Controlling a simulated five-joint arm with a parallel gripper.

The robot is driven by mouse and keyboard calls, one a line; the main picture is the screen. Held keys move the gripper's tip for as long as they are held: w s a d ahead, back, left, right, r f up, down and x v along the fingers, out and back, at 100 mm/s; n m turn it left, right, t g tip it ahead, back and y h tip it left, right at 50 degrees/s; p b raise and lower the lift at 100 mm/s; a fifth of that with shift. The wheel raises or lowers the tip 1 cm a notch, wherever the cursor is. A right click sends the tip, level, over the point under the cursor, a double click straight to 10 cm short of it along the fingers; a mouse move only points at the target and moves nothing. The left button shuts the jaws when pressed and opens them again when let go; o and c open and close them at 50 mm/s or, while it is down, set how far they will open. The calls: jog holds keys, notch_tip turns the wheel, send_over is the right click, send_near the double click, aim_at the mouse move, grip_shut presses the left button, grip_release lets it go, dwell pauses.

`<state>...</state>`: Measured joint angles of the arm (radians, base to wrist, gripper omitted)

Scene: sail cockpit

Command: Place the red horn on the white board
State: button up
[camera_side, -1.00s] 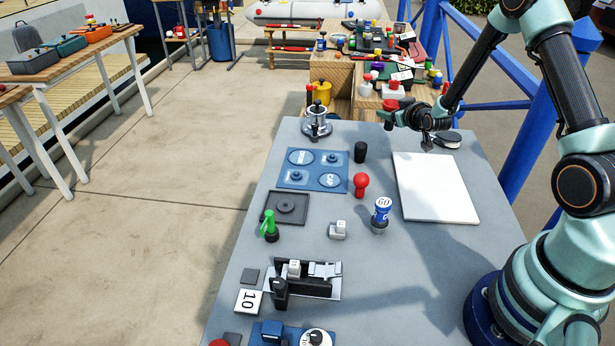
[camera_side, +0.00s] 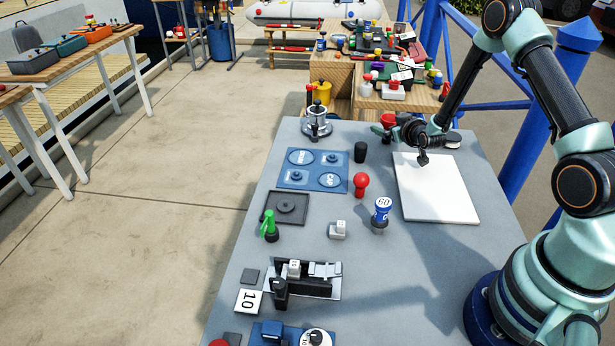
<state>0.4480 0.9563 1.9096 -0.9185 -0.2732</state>
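The red horn (camera_side: 387,120) shows as a small red shape at the left end of my gripper (camera_side: 402,128), above the far end of the grey table. It moves with my gripper, which looks shut on it; the fingers are too small and dark to make out clearly. The white board (camera_side: 437,195) lies flat on the right part of the table, with its top bare. My gripper is over the board's far left corner area, and a dark part of it points down over the board's far edge.
A black cylinder (camera_side: 360,152), a red ball-topped knob (camera_side: 361,181) and a blue-and-white knob (camera_side: 381,211) stand left of the board. A blue panel (camera_side: 313,170) lies further left. Crowded wooden crates stand beyond the table.

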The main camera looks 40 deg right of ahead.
jog(key=v, duration=1.1)
jog(key=shift+s+a+r, duration=0.1)
jog(key=shift+s+a, duration=0.1)
jog(key=shift+a, duration=0.15)
jog(key=shift+a+r, duration=0.15)
jog(key=s+a+r+g+y, duration=0.2)
jog(key=a+r, duration=0.5)
jog(key=s+a+r+n+g+y, duration=0.1)
jog(key=s+a+r+g+y, duration=0.1)
jog(key=a+r, duration=0.5)
jog(key=shift+s+a+r+n+y, duration=0.3)
jog(key=shift+s+a+y, duration=0.25)
jog(key=shift+a, duration=0.25)
jog(key=shift+o, duration=0.2)
jog(key=s+a+r+g, duration=0.2)
jog(key=s+a, duration=0.1)
jog(key=s, duration=0.4)
jog(key=shift+s+a+r+y, duration=0.15)
jog(key=shift+a+r+y, duration=0.05)
jog(key=shift+r+y, duration=0.2)
jog(key=shift+s+a+g, duration=0.1)
jog(key=shift+s+g, duration=0.2)
jog(key=shift+s, duration=0.1)
